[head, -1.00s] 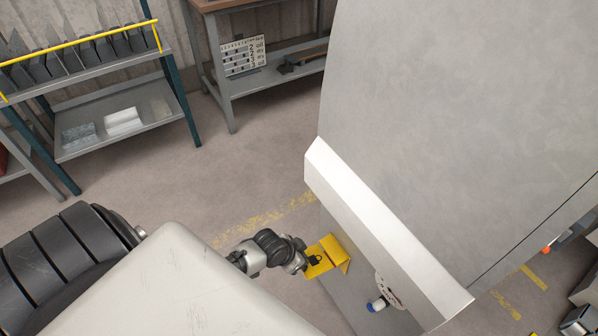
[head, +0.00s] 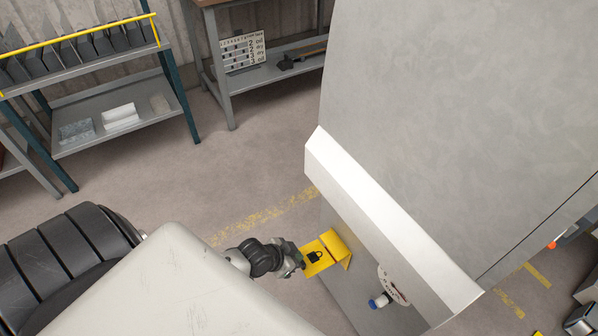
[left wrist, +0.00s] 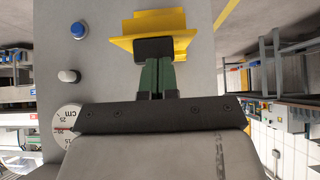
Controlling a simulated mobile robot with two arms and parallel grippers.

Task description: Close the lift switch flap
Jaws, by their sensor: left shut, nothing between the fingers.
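The yellow lift switch flap (head: 325,247) is on the grey side panel of the machine, below its white edge. One face bears a black padlock symbol, and the flap stands out from the panel. My left gripper (head: 301,262) is shut and empty, close at the flap's left edge. My right gripper is not in view.
A blue-and-white knob (head: 379,301) and a round dial (head: 394,285) sit on the panel right of the flap. The left wrist view shows a blue button (left wrist: 78,30). The machine's large grey cover (head: 450,120) overhangs from the right. Open floor (head: 215,180) lies to the left.

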